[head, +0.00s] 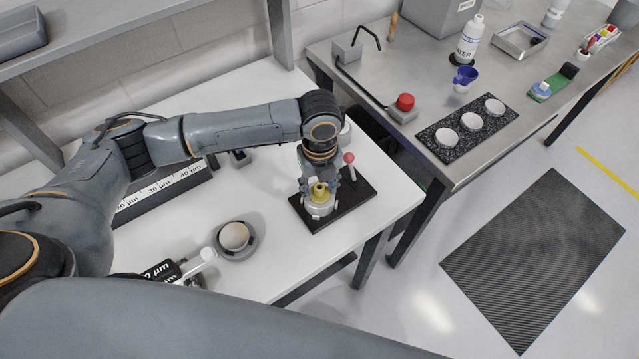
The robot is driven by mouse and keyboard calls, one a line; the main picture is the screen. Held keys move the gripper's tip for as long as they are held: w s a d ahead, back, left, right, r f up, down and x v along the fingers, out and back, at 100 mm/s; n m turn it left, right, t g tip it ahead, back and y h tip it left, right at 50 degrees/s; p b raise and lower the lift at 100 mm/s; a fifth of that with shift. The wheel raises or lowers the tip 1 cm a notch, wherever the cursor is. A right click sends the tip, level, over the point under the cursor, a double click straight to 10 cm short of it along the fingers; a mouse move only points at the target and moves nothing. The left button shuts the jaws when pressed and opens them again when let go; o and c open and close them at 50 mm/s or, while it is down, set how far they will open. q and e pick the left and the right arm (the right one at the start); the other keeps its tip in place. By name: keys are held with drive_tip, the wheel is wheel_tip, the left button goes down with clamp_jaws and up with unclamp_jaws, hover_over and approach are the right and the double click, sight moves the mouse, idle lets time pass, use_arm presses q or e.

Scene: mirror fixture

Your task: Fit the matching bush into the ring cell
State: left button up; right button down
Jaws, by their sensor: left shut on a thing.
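My left gripper (320,178) is shut on a yellow bush (320,193). It points down over the ring cell (319,208), a pale grey round fixture on a black base plate (358,199). The bush shows at the top of the ring cell, in line with its opening. I cannot tell how deep it sits. The fingers and wrist hide part of the bush and the rear of the cell. A lever with a red ball knob (348,157) stands on the same plate. My right gripper is out of view.
On the white table (285,262), a round holder with a beige disc (234,236) and a strip marked in µm (163,187) lie left of the plate.

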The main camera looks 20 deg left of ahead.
use_arm(q)
drive_tip(key=shift+f, duration=0.2)
drive_tip(key=o, duration=1.1)
wheel_tip(320, 180, up, 12)
drive_tip(key=shift+r, duration=0.1)
